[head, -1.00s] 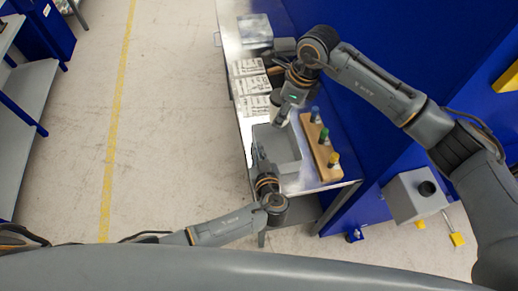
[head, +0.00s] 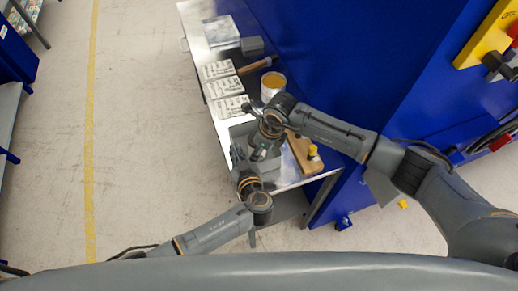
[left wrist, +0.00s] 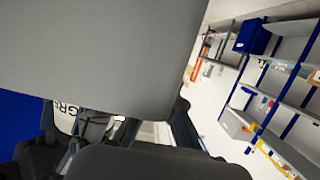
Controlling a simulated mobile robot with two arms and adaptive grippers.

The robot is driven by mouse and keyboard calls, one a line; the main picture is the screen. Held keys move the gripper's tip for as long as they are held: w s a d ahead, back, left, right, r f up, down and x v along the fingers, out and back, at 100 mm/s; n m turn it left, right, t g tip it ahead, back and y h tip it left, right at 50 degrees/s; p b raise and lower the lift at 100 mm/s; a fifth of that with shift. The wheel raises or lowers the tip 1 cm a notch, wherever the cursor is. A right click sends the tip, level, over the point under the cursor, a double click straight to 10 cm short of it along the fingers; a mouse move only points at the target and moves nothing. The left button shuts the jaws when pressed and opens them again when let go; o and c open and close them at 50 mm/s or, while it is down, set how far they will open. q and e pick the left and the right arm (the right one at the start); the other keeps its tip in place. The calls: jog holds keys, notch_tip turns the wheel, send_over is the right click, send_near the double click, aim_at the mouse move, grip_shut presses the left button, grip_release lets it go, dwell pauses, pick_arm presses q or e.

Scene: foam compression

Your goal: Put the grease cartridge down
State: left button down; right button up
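A white label with the letters "GR" shows at the left of the left wrist view, probably on the grease cartridge (left wrist: 66,116); most of it is hidden. I cannot make out the cartridge in the head view. My left gripper (head: 237,153) is at the near left side of the grey bin (head: 240,130). Its dark fingers look apart in the left wrist view (left wrist: 120,130), with no object clearly between them. My right gripper (head: 257,153) points down over the bin, close to the left one. Its fingertips and anything in them are hidden.
Beyond are a tub with orange contents (head: 272,86), white printed packs (head: 222,87) and a clear box (head: 221,32). A blue wall (head: 330,60) bounds the table's right.

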jog(key=shift+f, duration=0.35)
jog(key=o, duration=1.1)
jog(key=shift+f, duration=0.2)
jog(key=shift+o, duration=0.2)
jog(key=v, duration=1.2)
jog(key=shift+r, duration=0.2)
pick_arm(q)
jog(key=c, duration=1.4)
grip_release()
jog(key=shift+c, duration=0.2)
